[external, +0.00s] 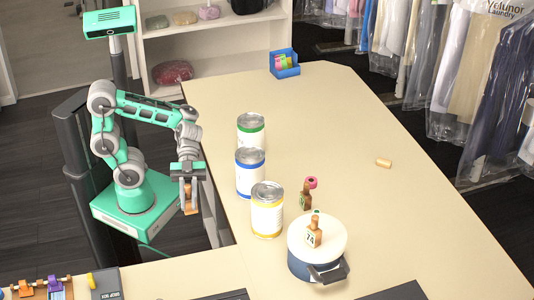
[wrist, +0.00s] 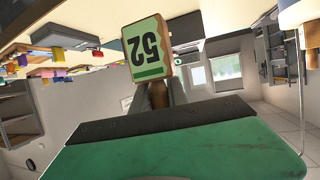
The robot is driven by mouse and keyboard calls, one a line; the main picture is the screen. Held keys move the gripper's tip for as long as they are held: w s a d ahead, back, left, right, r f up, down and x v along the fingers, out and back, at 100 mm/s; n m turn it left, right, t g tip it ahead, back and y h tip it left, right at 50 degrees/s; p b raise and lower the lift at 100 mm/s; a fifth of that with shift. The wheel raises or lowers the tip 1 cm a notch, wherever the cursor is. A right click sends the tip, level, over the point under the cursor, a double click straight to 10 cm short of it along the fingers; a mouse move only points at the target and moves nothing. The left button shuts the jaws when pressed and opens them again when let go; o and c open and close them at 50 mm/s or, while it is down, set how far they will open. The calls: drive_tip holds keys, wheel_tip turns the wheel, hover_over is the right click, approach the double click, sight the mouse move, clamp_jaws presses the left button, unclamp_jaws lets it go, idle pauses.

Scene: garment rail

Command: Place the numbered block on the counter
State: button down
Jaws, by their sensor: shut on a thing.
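My gripper (external: 187,182) is shut on a brown wooden numbered block (external: 190,206), which hangs below the fingers. In the wrist view the block (wrist: 150,48) shows a green and cream label reading 52, turned upside down, and its brown stem sits between the fingers (wrist: 158,95). The held block is just left of the long edge of the cream counter (external: 350,130), apart from its top as far as I can tell. Another wooden block (external: 314,236), marked with what looks like 74, stands on the lid of a blue pot.
Three tins with green (external: 251,131), blue (external: 249,172) and yellow (external: 266,208) bands stand along the counter's near edge. The blue pot (external: 308,267) and a pink-topped wooden piece (external: 306,196) are further right.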

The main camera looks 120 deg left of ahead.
drive_tip(key=shift+d+f, duration=0.1)
drive_tip(key=shift+f, duration=0.1)
drive_tip(key=w+d+f+b, duration=0.1)
drive_tip(key=w+f, duration=0.3)
drive_tip(key=w+d+f+b, duration=0.1)
drive_tip(key=w+f+b, duration=0.1)
drive_tip(key=w+f, duration=0.2)
drive_tip(key=w+d+f+b, duration=0.1)
drive_tip(key=w+f+b, duration=0.1)
drive_tip(key=w+f, duration=0.2)
drive_tip(key=shift+w+d+f, duration=0.15)
drive_tip(key=shift+w+f, duration=0.15)
drive_tip(key=shift+w, duration=0.5)
drive_tip(key=shift+f, duration=0.1)
